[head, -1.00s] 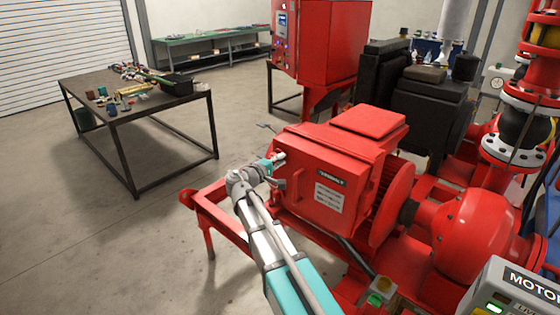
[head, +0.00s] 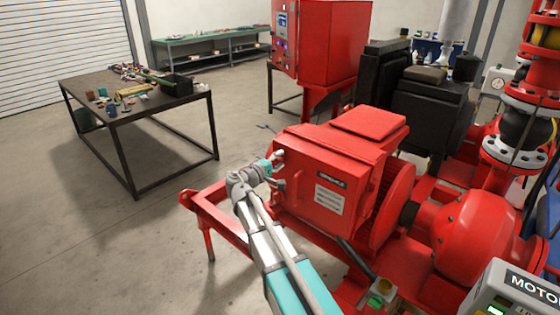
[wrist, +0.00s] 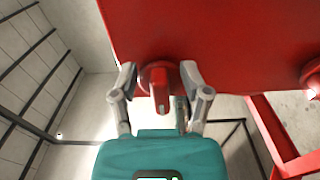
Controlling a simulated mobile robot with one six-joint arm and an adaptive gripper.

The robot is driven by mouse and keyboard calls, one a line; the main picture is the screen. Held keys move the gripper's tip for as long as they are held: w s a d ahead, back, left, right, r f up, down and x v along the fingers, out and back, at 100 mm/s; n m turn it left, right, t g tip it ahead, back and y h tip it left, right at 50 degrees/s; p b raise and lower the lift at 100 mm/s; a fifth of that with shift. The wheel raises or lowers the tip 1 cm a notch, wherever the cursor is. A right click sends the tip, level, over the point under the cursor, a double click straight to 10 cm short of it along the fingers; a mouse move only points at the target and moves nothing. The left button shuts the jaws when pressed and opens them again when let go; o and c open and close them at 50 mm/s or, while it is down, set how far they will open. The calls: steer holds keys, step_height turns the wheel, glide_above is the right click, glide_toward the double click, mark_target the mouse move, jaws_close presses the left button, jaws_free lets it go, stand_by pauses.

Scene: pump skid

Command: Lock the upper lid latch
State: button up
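The red terminal box (head: 312,190) on the motor has a closed lid with a black name strip and a white label. My gripper (head: 279,169) is at the left side of the box, near its upper left corner. In the wrist view, a red latch (wrist: 160,88) with a round base and a short lever sits at the lid's edge. My gripper (wrist: 158,76) is open, with one finger on each side of this latch. Gaps show between fingers and lever. A second red latch (wrist: 312,80) is at the right edge. The head view does not show the latch clearly.
A red frame rail (head: 215,215) runs below my arm. A motor control box (head: 510,290) stands at the lower right. A dark workbench (head: 135,105) with small tools stands at the left. The floor between bench and skid is clear.

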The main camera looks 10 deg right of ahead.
steer(key=shift+s, duration=0.15)
steer(key=shift+s+a, duration=0.15)
steer(key=shift+a, duration=0.05)
steer(key=v, duration=1.1)
steer(key=shift+a, duration=0.2)
steer(key=shift+d, duration=0.1)
steer(key=s+d+f+m+g+y, duration=0.2)
steer(key=s+d+f+g, duration=0.25)
steer(key=d+f, duration=0.25)
steer(key=s+f+m+g+y, duration=0.2)
steer(key=s+f+y, duration=0.3)
steer(key=s, duration=0.3)
steer(key=s+d+f+m+g+y, duration=0.1)
steer(key=s+f+m+g+y, duration=0.2)
steer(key=s+f+y, duration=0.3)
steer(key=shift+s+d+f+g+y, duration=0.35)
steer(key=shift+s+g+y, duration=0.2)
steer(key=shift+s+y, duration=0.4)
steer(key=shift+s, duration=0.15)
